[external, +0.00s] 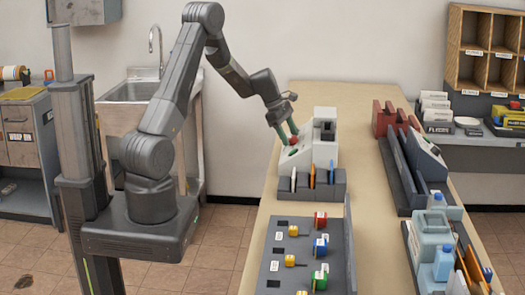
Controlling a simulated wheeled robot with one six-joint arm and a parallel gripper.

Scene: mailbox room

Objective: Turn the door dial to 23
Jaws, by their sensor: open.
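A pale grey machine (325,145) stands on the wooden bench, with a sloped front on its left side and a taller block with a dark recess on its right. A small red round part (294,140) and a green spot show on the sloped front. I cannot make out a dial or any numbers at this size. My gripper (288,136) reaches down over the sloped front, with its greenish fingers apart, close to the red part. I cannot tell whether the fingers touch it or stand around it.
In front of the machine is a dark rack (312,188) with coloured cards. Nearer lies a grey panel (282,262) with several coloured knobs. Grey trays (400,180) and a blue-grey container (433,235) line the bench's right side. Bare wood (365,215) lies between.

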